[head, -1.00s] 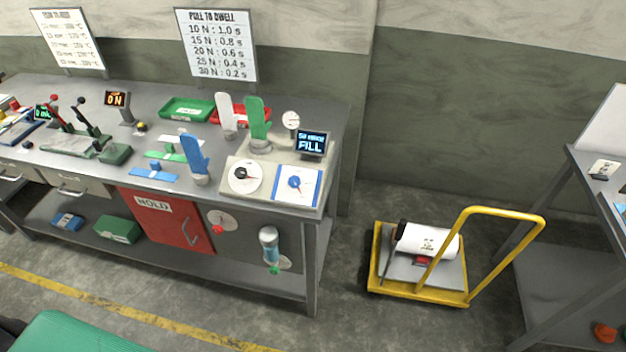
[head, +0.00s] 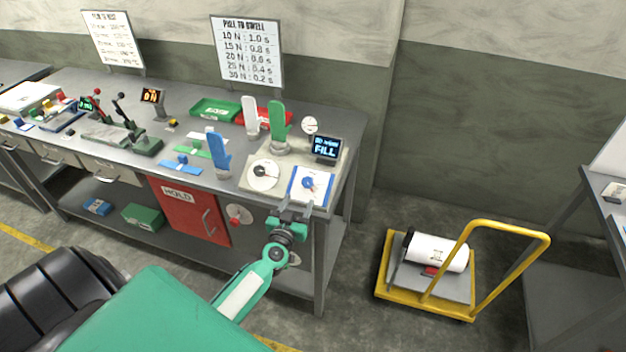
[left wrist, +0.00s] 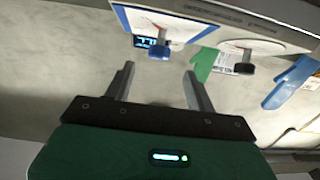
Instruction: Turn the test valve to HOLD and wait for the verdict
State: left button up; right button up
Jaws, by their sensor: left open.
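The test station (head: 245,182) at the bench's right end carries a blue knob (head: 309,183) on a blue-edged white plate and a black knob (head: 261,171) on a round white dial. Which knob is the test valve is not readable. The display (head: 326,149) reads FILL. My left gripper (head: 291,206) is open and empty, just in front of the station's front edge, below the plate. In the left wrist view the blue knob (left wrist: 159,51) lies beyond the open fingers (left wrist: 159,75), apart from them. The black knob (left wrist: 244,67) is to the right. My right gripper is not in view.
Green (head: 278,127), white (head: 251,117) and blue (head: 220,155) glove forms stand close to the knobs. A small gauge (head: 309,125) is behind. A red HOLD locker (head: 187,212) is under the bench. A yellow cart (head: 385,289) stands right on open floor.

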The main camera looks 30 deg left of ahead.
aim_at(310, 179)
pick_arm(q)
jog(key=b+x, duration=0.1)
jog(key=x, duration=1)
jog(key=shift+w, duration=0.25)
jog(key=c, duration=1)
